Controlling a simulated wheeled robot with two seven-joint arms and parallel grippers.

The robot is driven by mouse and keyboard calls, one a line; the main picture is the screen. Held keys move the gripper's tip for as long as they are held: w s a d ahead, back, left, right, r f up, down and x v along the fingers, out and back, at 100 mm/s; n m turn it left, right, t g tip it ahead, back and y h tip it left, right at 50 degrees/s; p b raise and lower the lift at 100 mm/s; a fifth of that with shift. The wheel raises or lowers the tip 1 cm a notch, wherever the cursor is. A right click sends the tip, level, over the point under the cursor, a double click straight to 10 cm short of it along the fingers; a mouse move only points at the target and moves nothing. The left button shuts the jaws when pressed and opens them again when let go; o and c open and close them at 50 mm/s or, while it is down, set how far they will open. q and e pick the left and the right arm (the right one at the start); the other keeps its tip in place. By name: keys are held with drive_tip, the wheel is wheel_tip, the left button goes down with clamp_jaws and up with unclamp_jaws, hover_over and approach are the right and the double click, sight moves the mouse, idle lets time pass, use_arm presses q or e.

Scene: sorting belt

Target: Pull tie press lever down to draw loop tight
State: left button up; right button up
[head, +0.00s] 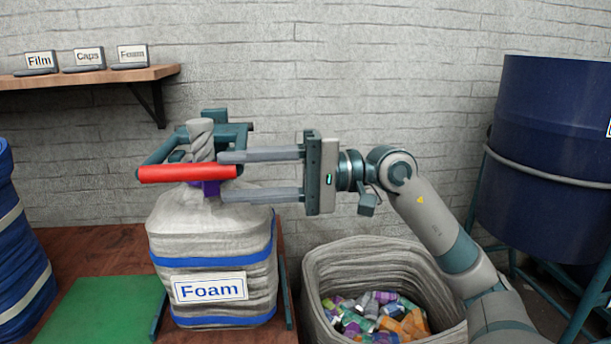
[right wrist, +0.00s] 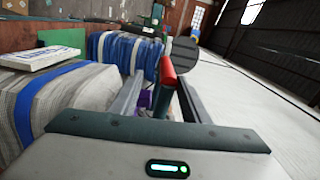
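The tie press (head: 238,130) is a teal frame around the twisted neck of a grey woven bag (head: 210,250) labelled "Foam". Its lever has a red grip (head: 188,173), which lies level across the front of the neck. A purple loop (head: 211,188) shows just below the grip, partly hidden. My right gripper (head: 230,176) comes in from the right, its two fingers apart, one above and one below the grip's right end. In the right wrist view, the red grip (right wrist: 167,72) shows between the fingers, with gaps beside it. My left gripper is not in view.
An open sack (head: 320,270) of colourful scraps stands right of the bag. A blue drum (head: 550,150) stands at the right. A shelf (head: 90,77) with small signs hangs at upper left. A green mat (head: 105,308) and a blue bale (head: 20,250) are at left.

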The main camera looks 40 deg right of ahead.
drive_tip(key=v, duration=1)
drive_tip(key=shift+a+f, duration=0.15)
idle(0.4)
